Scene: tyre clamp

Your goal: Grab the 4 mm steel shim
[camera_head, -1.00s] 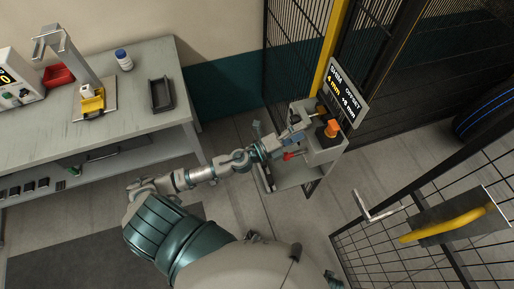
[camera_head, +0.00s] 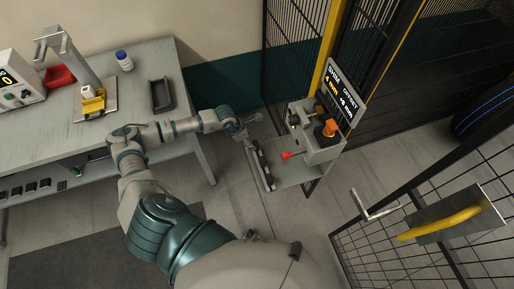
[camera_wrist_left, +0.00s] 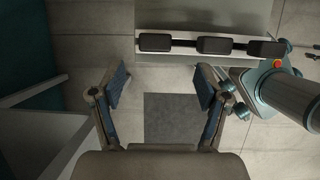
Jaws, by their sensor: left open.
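My left gripper (camera_head: 249,121) is at the end of the arm reaching right from the bench, beside the clamp stand. In the left wrist view its two fingers (camera_wrist_left: 162,88) are apart with nothing between them, only floor and a dark mat beyond. A narrow rack (camera_head: 262,168) lies along the left edge of the stand's shelf, below the gripper in the picture. In the wrist view the rack (camera_wrist_left: 180,53) carries three dark blocks (camera_wrist_left: 215,45), ahead of and apart from the fingertips. I cannot tell which piece is the 4 mm steel shim. My right gripper is not seen.
The stand's sign (camera_head: 342,93) reads shim 4 mm, offset +8 mm. A red knob (camera_head: 286,155) and an orange part (camera_head: 330,128) are on the stand. The bench (camera_head: 135,110) holds a black tray (camera_head: 161,94). Mesh fencing (camera_head: 440,215) stands at the right.

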